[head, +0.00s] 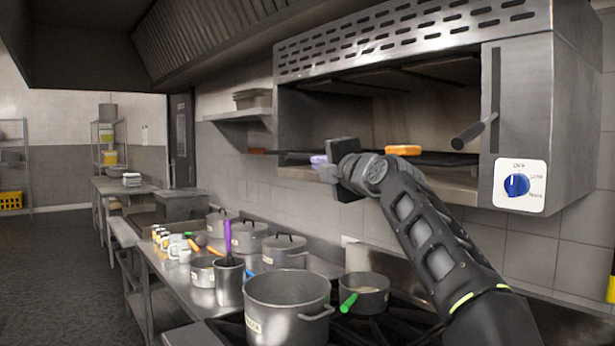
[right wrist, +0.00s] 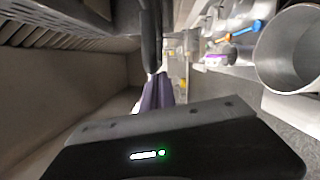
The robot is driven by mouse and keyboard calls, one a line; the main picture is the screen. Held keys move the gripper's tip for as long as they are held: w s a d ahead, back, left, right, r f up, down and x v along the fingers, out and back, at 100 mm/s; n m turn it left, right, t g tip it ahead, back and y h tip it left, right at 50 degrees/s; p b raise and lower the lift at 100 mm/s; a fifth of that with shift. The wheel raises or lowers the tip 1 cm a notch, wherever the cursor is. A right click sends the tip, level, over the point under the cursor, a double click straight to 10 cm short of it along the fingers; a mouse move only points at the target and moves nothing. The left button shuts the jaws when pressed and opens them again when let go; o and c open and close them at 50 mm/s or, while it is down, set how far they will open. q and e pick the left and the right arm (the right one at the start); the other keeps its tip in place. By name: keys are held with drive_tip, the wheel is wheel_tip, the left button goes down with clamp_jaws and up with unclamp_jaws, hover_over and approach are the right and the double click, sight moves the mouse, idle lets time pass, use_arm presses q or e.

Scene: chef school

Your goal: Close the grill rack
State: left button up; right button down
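The grill (head: 430,45) is a steel wall unit at the upper right with an open front. Its dark rack (head: 450,158) shows as a thin level edge across the lower opening and sticks out past the left side. My right gripper (head: 318,162) is at the front of the rack, with purple finger pads showing. In the right wrist view the purple fingers (right wrist: 155,93) are close together by the end of a dark bar (right wrist: 151,40). My own gripper body hides much of them, so I cannot tell whether they grip the bar. My left gripper is out of view.
An orange item (head: 403,150) sits on the rack. A black-tipped lever (head: 474,131) and a blue knob (head: 516,185) are at the grill's right. Below are a large pot (head: 288,310), a smaller pan (head: 364,292) with a green handle, and several lidded pots.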

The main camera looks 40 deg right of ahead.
drive_tip(key=d+p, duration=0.1)
drive_tip(key=d, duration=0.7)
drive_tip(key=shift+s+d+r, duration=0.1)
drive_tip(key=shift+d, duration=0.1)
drive_tip(key=shift+r, duration=0.1)
drive_tip(key=shift+s+d, duration=0.1)
